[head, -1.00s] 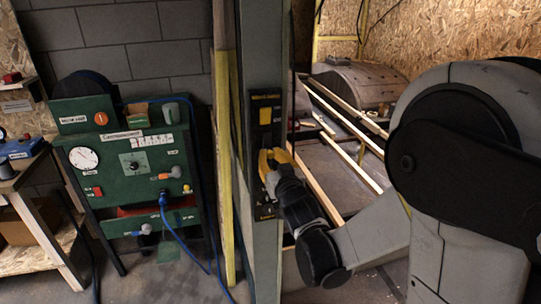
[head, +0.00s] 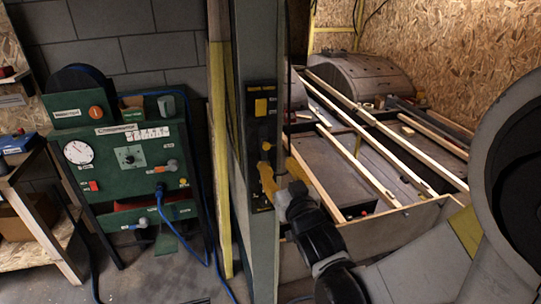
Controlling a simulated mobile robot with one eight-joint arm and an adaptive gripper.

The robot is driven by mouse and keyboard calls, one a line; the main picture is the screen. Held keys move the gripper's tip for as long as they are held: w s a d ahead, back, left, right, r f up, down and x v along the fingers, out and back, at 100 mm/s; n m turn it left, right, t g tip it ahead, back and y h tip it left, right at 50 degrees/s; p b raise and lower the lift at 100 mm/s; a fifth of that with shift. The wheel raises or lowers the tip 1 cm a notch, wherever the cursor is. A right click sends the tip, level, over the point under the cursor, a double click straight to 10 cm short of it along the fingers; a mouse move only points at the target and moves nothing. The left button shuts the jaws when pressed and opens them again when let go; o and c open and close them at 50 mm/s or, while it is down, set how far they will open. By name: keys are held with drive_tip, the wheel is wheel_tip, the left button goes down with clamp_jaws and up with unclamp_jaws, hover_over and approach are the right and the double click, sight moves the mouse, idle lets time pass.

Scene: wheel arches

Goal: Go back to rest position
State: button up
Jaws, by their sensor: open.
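My gripper (head: 277,172) has yellow fingers, which are spread open with nothing seen between them. It is just in front of the black control panel (head: 262,122) on the grey post (head: 265,240). The panel has a yellow label or button near its top. Whether a fingertip touches the panel I cannot tell. My arm comes in from the right edge and reaches left to the post.
A green machine (head: 125,160) with a dial and blue cable stands at left. A wooden bench (head: 45,235) is at the far left. Wooden beams (head: 345,120) and a grey arch (head: 365,75) lie behind my arm at right. A yellow upright (head: 219,150) adjoins the post.

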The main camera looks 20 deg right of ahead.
drive_tip(key=shift+s, duration=1.05)
drive_tip(key=s+f+g, duration=0.3)
drive_tip(key=s+g, duration=0.2)
drive_tip(key=s, duration=0.4)
drive_tip(key=s+f+g, duration=0.3)
drive_tip(key=s+g, duration=0.3)
drive_tip(key=s, duration=0.2)
drive_tip(key=shift+s+f, duration=0.2)
drive_tip(key=shift+s, duration=0.2)
